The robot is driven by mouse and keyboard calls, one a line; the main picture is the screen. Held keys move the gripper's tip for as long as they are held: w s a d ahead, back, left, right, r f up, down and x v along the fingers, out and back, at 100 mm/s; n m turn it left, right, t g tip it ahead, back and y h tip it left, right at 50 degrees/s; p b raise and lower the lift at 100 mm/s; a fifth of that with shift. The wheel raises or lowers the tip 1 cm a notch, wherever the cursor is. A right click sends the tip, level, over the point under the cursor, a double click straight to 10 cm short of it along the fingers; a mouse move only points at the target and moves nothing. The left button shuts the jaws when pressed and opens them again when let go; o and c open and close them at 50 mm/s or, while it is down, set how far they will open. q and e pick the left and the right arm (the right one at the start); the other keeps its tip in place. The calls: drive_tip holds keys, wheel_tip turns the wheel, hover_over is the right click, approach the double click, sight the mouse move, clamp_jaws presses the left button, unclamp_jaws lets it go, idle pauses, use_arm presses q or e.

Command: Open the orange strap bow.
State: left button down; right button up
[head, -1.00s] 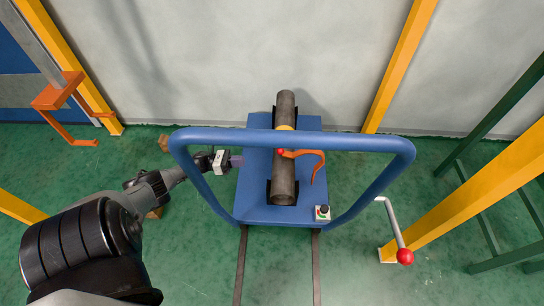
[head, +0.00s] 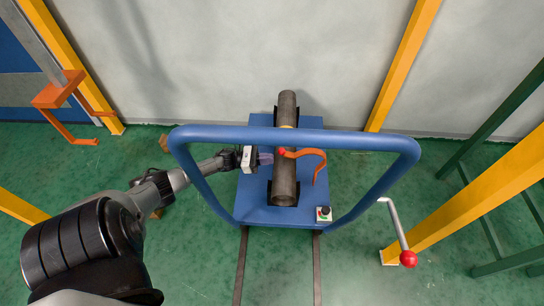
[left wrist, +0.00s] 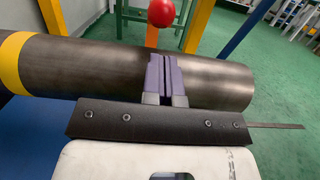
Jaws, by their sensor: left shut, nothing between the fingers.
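The orange strap bow (head: 318,158) curves out to the right of the dark pipe (head: 287,107) on the blue cart. Its red knob (head: 282,152) sits over the pipe. In the left wrist view, a red ball (left wrist: 160,12), seemingly this knob, shows beyond the pipe (left wrist: 100,68), just above the fingertips. My left gripper (head: 266,158) is at the pipe's left side, close to the knob but apart from it. Its purple fingers (left wrist: 167,78) are shut and empty in front of the pipe; contact with the pipe is unclear. My right gripper is not in view.
A blue tubular handrail (head: 350,142) arches across the blue cart (head: 260,212), above my left arm. A button box (head: 324,213) is on the cart's right corner. A crank with a red knob (head: 408,259) stands right, beside a yellow post (head: 470,217). An orange bracket (head: 58,92) hangs left.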

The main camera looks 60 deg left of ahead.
use_arm(q)
drive_tip(key=shift+w+d+r, duration=0.2)
drive_tip(key=shift+w+r, duration=0.1)
drive_tip(key=shift+r, duration=0.25)
drive_tip(key=shift+w+d+r, duration=0.2)
drive_tip(key=shift+w+r, duration=0.1)
drive_tip(key=shift+r, duration=0.25)
